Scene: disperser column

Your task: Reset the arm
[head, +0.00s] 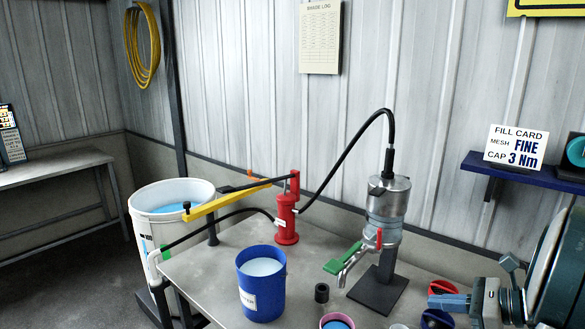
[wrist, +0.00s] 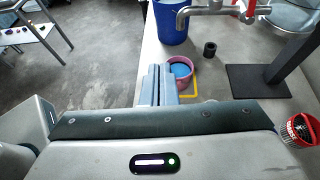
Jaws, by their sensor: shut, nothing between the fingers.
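My gripper (head: 436,301) is at the lower right of the head view, above the bench's right part, with its blue-grey fingers pointing left. In the wrist view the fingers (wrist: 159,70) are pressed together with nothing between them. They are beside a pink-rimmed cup (wrist: 189,79) with blue inside, which also shows at the bottom of the head view (head: 326,321). I cannot tell how high the fingers are above the bench. My arm fills the lower right corner of the head view.
A white drum (head: 150,225) stands left. A blue shelf (head: 520,174) is at the right wall.

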